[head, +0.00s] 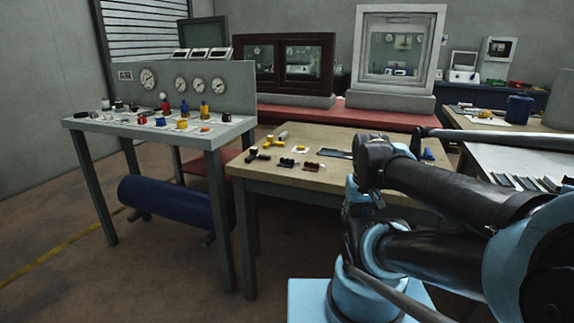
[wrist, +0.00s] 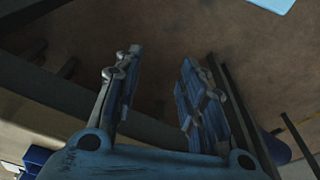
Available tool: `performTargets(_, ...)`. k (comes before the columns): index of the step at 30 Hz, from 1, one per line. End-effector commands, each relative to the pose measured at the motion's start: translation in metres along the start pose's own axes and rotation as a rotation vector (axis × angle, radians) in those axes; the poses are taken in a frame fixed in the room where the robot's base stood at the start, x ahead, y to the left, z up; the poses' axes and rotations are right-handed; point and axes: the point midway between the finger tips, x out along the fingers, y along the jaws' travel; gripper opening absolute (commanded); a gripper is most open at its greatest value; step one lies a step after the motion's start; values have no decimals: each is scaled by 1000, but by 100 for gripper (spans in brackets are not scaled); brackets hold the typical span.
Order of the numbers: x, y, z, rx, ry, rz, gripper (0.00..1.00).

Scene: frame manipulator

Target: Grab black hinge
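My gripper (wrist: 162,78) is open in the wrist view. Its two blue-padded fingers stand apart with nothing between them, over brown floor. In the head view my arm crosses the right side and I cannot make out the gripper. On the wooden table (head: 332,178) lie several small parts. A small black piece (head: 261,156) at the table's left side may be the black hinge, but it is too small to be sure. My gripper is not at it. No hinge shows clearly in the wrist view.
A grey bench (head: 220,131) with gauges and small coloured parts stands left of the wooden table. A blue cylinder (head: 165,200) is under it. A red bench (head: 385,115) with window frames stands behind. A pale table (head: 535,160) is at the right. The floor in front is clear.

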Motion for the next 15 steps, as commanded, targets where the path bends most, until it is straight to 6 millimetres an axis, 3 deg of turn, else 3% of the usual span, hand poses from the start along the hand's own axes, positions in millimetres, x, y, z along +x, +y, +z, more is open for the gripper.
performTargets(2,-6,-1,1,-17,0,-1,38)
performTargets(5,-20,-4,-14,-64,-8,-5,38)
performTargets(15,-94,-37,-108,-370,-54,-30,38)
